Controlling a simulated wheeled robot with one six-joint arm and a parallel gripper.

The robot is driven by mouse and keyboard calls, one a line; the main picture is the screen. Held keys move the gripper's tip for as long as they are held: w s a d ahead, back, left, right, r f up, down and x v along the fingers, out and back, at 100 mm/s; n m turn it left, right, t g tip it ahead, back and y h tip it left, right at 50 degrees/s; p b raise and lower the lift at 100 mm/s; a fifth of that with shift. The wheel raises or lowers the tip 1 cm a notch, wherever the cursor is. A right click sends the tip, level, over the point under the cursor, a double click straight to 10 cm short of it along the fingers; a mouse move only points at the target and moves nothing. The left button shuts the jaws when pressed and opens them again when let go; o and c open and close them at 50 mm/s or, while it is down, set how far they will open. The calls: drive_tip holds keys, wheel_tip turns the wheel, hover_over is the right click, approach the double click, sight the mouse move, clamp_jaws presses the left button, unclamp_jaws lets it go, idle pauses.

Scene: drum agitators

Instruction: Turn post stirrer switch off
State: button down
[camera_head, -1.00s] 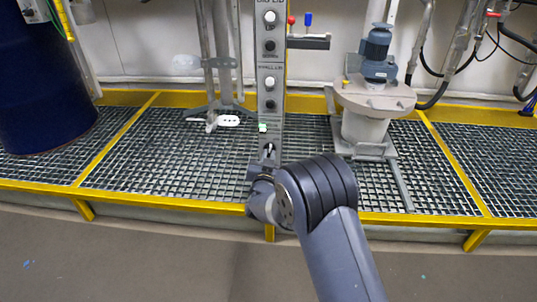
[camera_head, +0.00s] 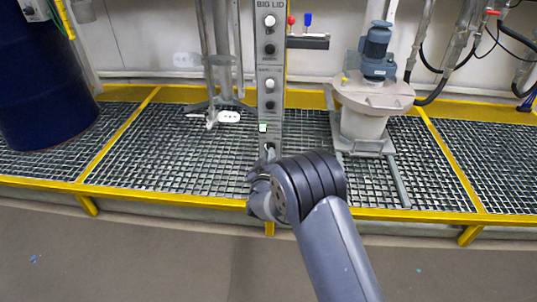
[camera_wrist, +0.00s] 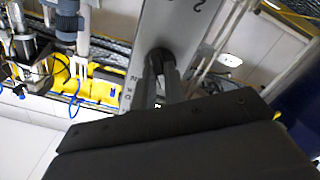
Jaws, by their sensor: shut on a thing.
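The grey control post (camera_head: 270,62) stands upright in the middle of the head view, with a column of buttons and a small lit white-green lamp (camera_head: 263,128). The dark stirrer switch (camera_head: 269,148) is low on the post, just below the lamp. My gripper (camera_wrist: 160,76) is shut on the switch in the wrist view, its two narrow fingers against the post face. In the head view my own wrist hides most of the fingers. The switch's exact angle is hard to tell.
Yellow-edged grating (camera_head: 160,150) runs behind and beside the post. A blue drum (camera_head: 45,85) stands at left and a motor on a grey vessel (camera_head: 372,95) at right. A shelf (camera_head: 308,42) juts from the post's upper right. The front floor is clear.

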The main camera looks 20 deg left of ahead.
drive_tip(key=shift+n, duration=0.5)
drive_tip(key=c, duration=1.5)
unclamp_jaws()
drive_tip(key=shift+o, duration=0.2)
drive_tip(key=p+v, duration=0.2)
drive_tip(key=v, duration=0.8)
drive_tip(key=shift+s+p, duration=0.35)
drive_tip(key=shift+s, duration=0.05)
drive_tip(key=b+x, duration=0.2)
drive_tip(key=x, duration=0.9)
drive_tip(key=shift+b, duration=0.3)
